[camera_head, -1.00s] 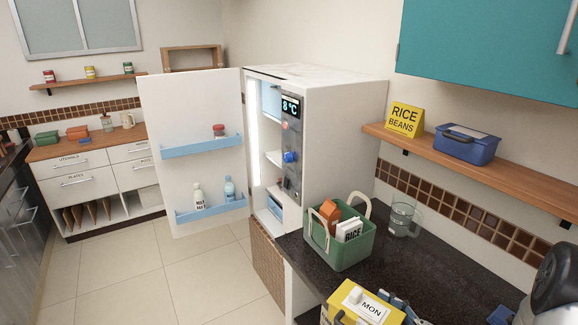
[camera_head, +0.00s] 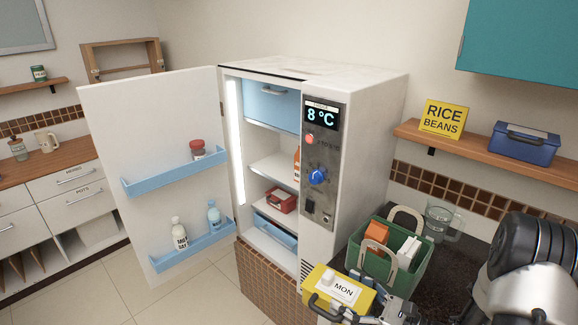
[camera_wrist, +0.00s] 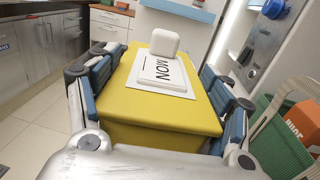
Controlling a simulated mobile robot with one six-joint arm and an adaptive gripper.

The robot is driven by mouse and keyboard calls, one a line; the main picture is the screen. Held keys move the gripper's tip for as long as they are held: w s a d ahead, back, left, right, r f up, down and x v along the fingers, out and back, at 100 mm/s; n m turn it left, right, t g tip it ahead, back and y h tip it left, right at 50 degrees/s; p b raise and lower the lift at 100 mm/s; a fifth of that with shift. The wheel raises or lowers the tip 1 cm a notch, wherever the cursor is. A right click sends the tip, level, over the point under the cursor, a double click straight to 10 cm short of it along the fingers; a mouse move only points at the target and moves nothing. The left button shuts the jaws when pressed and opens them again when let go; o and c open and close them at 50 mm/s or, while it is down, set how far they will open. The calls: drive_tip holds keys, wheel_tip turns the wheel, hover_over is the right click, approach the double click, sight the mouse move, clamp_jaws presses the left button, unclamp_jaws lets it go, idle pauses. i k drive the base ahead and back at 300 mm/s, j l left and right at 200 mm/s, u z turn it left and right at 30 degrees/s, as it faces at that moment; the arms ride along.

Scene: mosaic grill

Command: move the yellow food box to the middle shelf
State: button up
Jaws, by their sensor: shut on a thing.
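The yellow food box (camera_head: 338,288) has a white "MON" label and a pale knob on its lid. My gripper (camera_wrist: 160,95) is shut on it, with a blue-padded finger on each side in the wrist view. The box is held at the counter's front, left of the green basket and in front of the fridge. The fridge (camera_head: 385,110) stands open. Its middle shelf (camera_head: 270,167) carries an orange bottle at its right end; the rest of what shows of it is bare. A red box (camera_head: 281,201) sits on the shelf below. The panel hides the shelves' right ends.
The open fridge door (camera_head: 150,120) with blue racks stands to the left. The control panel (camera_head: 320,150) flanks the opening on the right. A green basket (camera_head: 412,272) with cartons and a glass jug (camera_head: 440,220) stand on the dark counter. Floor is clear at lower left.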

sight(278, 166)
drive_tip(key=i+j, duration=0.2)
drive_tip(key=i+j+z, duration=0.1)
drive_tip(key=j, duration=0.3)
drive_tip(key=i+j, duration=0.25)
drive_tip(key=i+j+z, duration=0.1)
drive_tip(key=j, duration=0.3)
drive_tip(key=i+j, duration=0.2)
drive_tip(key=j, duration=0.15)
drive_tip(key=i+j, duration=0.5)
drive_tip(key=i, duration=0.2)
drive_tip(key=i+j+z, duration=0.1)
drive_tip(key=i+j, duration=0.4)
drive_tip(key=i, duration=0.2)
